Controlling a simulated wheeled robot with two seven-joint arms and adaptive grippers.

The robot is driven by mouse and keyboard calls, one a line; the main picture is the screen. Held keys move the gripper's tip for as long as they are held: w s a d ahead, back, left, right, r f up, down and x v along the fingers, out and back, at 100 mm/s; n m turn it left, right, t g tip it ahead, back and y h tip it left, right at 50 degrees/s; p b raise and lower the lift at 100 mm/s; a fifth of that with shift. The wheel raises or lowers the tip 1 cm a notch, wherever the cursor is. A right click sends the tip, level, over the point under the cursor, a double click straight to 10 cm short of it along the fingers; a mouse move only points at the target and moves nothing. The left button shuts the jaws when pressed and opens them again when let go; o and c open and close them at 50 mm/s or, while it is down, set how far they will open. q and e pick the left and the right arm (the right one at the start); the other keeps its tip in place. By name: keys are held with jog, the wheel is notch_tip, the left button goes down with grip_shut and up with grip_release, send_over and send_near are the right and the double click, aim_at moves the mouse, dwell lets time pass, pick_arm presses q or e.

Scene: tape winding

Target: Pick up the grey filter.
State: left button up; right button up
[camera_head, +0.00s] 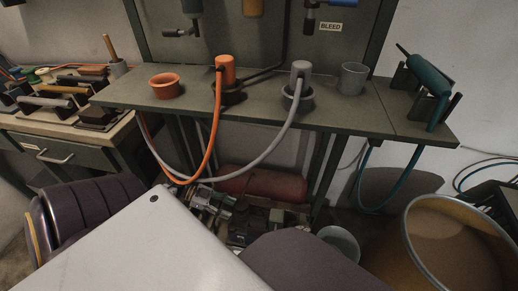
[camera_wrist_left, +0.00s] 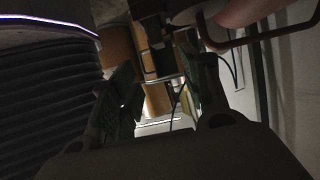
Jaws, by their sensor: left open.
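A grey cylinder (camera_head: 301,70) with a grey hose stands upright in a dark holder on the bench; it looks like the grey filter, though a plain grey cup (camera_head: 352,78) stands just right of it. My left gripper (camera_wrist_left: 155,88) is open and empty in the left wrist view, its two green-tinted fingers apart. The left wrist view is dark, and I cannot make out the grey cylinder there. In the head view I cannot make out the left gripper's fingers. My right gripper is in neither view.
The green-grey bench (camera_head: 265,118) also bears an orange cup (camera_head: 166,85), an orange cylinder (camera_head: 226,70) with an orange hose and a teal cylinder (camera_head: 427,75) in a stand. Hoses loop below the front edge. A tan barrel (camera_head: 455,250) stands at lower right.

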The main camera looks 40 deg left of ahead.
pick_arm(q)
jog(key=b, duration=0.3)
send_near(257, 220)
jog(key=shift+x, duration=2.4)
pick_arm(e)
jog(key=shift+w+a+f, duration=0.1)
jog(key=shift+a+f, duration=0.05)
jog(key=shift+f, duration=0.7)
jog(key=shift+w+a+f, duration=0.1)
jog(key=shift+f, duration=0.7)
pick_arm(q)
jog(key=shift+w, duration=0.15)
jog(key=shift+d, duration=0.1)
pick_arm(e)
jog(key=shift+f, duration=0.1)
pick_arm(q)
jog(key=shift+b+x, duration=1.15)
jog(key=shift+x, duration=0.35)
jog(key=shift+b+x, duration=0.5)
jog(key=shift+x, duration=0.5)
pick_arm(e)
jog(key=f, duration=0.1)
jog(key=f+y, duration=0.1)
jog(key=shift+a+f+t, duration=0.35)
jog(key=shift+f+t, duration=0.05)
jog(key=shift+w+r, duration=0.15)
pick_arm(q)
jog(key=c, duration=0.9)
